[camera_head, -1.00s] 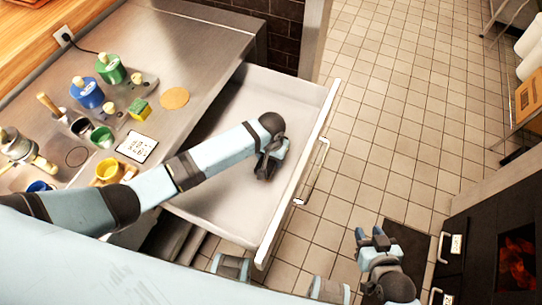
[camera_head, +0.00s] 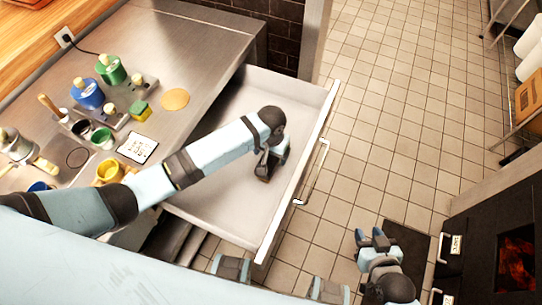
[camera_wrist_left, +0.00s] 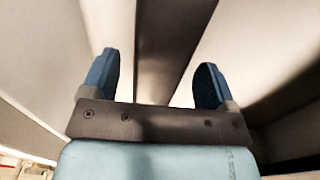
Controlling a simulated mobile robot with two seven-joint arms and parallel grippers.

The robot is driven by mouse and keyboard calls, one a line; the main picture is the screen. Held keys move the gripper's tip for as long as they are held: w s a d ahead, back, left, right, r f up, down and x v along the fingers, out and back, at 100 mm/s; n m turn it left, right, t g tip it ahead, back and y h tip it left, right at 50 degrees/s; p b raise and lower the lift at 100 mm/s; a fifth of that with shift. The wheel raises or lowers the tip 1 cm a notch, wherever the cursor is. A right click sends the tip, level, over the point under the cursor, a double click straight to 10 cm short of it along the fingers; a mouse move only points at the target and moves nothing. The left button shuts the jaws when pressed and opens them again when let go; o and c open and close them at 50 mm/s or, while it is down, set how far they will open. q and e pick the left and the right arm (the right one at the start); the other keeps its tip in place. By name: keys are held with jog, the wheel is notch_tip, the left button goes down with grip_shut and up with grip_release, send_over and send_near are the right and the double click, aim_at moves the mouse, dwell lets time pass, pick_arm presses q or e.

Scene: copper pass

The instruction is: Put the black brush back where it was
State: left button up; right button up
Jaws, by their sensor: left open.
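I cannot make out a black brush for certain in either view. A wooden handle (camera_head: 48,105) slants up beside the dark cup on the steel counter, but its lower end is unclear. My left gripper (camera_head: 265,176) reaches into the open, pale drawer (camera_head: 212,205). In the left wrist view its two blue fingers (camera_wrist_left: 160,88) are apart with nothing between them, facing drawer surfaces. My right gripper (camera_head: 371,236) hangs over the floor to the right of the drawer, its fingers apart and empty.
The counter holds a blue container (camera_head: 87,93), a green container (camera_head: 111,70), a yellow-green sponge (camera_head: 139,109), a white card (camera_head: 137,147), a yellow mug (camera_head: 109,171) and a round tan mat (camera_head: 174,99). The drawer front (camera_head: 293,190) sticks out over the tiled floor. Its visible inside looks empty.

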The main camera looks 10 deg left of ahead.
pick_arm(q)
notch_tip(320, 180, up, 9)
jog(key=shift+f, duration=0.1)
dwell(0.6)
